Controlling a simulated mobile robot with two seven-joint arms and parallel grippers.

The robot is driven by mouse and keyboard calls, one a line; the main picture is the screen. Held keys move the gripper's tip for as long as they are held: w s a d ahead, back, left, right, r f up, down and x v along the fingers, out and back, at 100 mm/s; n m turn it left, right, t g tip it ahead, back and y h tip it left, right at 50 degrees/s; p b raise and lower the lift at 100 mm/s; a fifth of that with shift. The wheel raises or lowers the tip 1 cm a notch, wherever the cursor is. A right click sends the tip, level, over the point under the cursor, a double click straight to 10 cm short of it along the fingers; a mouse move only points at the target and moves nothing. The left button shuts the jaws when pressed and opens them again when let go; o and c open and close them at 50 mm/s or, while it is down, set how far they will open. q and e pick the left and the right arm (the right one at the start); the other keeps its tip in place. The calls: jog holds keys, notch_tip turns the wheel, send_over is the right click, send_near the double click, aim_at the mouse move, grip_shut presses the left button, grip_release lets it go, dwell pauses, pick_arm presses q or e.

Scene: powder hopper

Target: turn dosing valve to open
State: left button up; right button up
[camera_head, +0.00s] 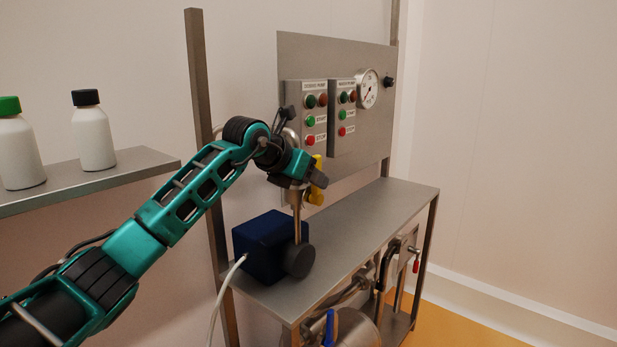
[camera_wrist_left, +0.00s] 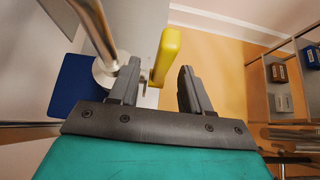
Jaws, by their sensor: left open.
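The dosing valve appears to be the one with the yellow handle (camera_head: 316,197), on a thin metal pipe (camera_head: 297,222) above the steel bench. In the left wrist view the yellow handle (camera_wrist_left: 167,55) shows as a long lever lying between the lines of my two fingers, nearer the left finger. My left gripper (camera_head: 318,178) is at the valve in the head view and covers part of it. It is open, with its fingers (camera_wrist_left: 158,88) apart on either side of the handle. Whether a finger touches the handle I cannot tell. My right gripper is not in view.
A dark blue box (camera_head: 262,245) stands on the bench (camera_head: 375,225) below the gripper. Behind is a panel (camera_head: 300,60) with push buttons and a gauge (camera_head: 367,90). White bottles (camera_head: 95,138) stand on a shelf at left. Pipework with red and blue (camera_head: 329,328) handles lies under the bench.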

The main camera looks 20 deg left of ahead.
pick_arm(q)
jog(key=b+v, duration=0.1)
jog(key=v, duration=1.2)
jog(key=shift+b, duration=0.3)
jog(key=shift+w+d, duration=0.1)
jog(key=s+d+f+n+g+h, duration=0.15)
jog(key=s+d+f+h, duration=0.25)
jog(key=d+f+h, duration=0.4)
jog(key=s+d+f+n+g+h, duration=0.15)
jog(key=s+d+f+h, duration=0.3)
jog(key=d, duration=0.55)
jog(key=s+a+f+n+t+y, duration=0.3)
jog(key=a+f+n+t+y, duration=0.15)
jog(key=f+n, duration=0.7)
jog(key=s+a+f+n+t+y, duration=0.25)
jog(key=f+n+t+y, duration=0.5)
jog(key=n, duration=0.75)
jog(key=s+a+f+n+g+y, duration=0.2)
jog(key=s+f+n+g, duration=0.6)
jog(key=s+f, duration=0.5)
notch_tip(320, 180, down, 4)
jog(key=shift+s+r+g, duration=0.1)
jog(key=shift+s+g, duration=0.15)
jog(key=shift+g, duration=0.05)
